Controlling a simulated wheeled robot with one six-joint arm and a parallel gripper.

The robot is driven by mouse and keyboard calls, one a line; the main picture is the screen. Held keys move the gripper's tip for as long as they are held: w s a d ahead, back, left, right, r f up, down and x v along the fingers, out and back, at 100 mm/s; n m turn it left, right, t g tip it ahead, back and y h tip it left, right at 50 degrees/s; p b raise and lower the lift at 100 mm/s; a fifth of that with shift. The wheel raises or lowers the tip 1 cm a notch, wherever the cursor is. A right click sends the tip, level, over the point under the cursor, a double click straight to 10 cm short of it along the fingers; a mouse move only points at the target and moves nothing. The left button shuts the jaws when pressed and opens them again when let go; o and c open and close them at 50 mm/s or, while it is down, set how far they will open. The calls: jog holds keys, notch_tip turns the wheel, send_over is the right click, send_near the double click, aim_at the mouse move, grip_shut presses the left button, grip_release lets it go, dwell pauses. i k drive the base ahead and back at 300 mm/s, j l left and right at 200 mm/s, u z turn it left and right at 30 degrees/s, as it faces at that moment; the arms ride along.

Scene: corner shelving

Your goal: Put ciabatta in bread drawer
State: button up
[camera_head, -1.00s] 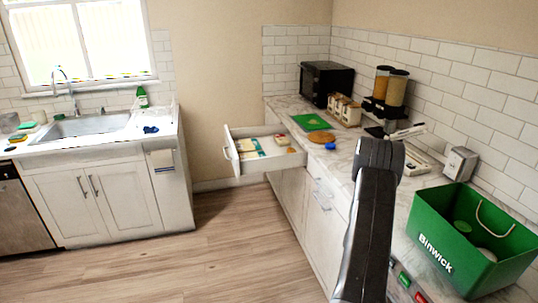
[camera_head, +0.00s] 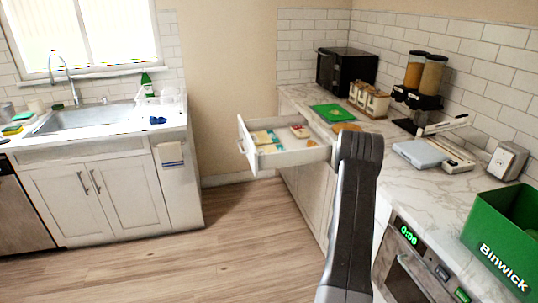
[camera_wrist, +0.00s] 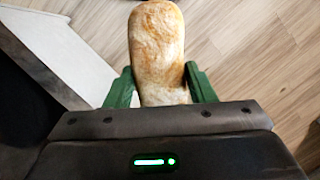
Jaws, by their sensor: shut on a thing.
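The ciabatta (camera_wrist: 158,50), a long pale-brown loaf, is between the green fingers of my gripper (camera_wrist: 160,85) in the wrist view. The gripper is shut on its near end, and the loaf sticks out past the fingertips above the wooden floor. In the head view my arm hides the gripper and loaf. An open drawer (camera_head: 262,160) juts from the left side of the right-hand counter, beyond my arm. It holds several small packages, some yellow and blue-green, and a reddish one at the back.
The counter (camera_head: 420,195) carries a green board (camera_head: 332,112), a round wooden board, canisters, dispensers (camera_head: 425,75), a scale and a toaster. A green Binwick bin (camera_head: 490,225) stands at its near right. The sink counter is at left; the floor (camera_head: 230,250) between is clear.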

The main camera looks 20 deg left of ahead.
aim_at(267, 143)
jog(key=i+j, duration=0.15)
jog(key=j, duration=0.25)
jog(key=i+j+u, duration=0.1)
jog(key=j, duration=0.25)
jog(key=i+j, duration=0.25)
jog(key=j, duration=0.15)
jog(key=i+j+u, duration=0.1)
jog(key=j, duration=0.25)
jog(key=i+j+u, duration=0.1)
jog(key=i+j, duration=0.15)
jog(key=j, duration=0.1)
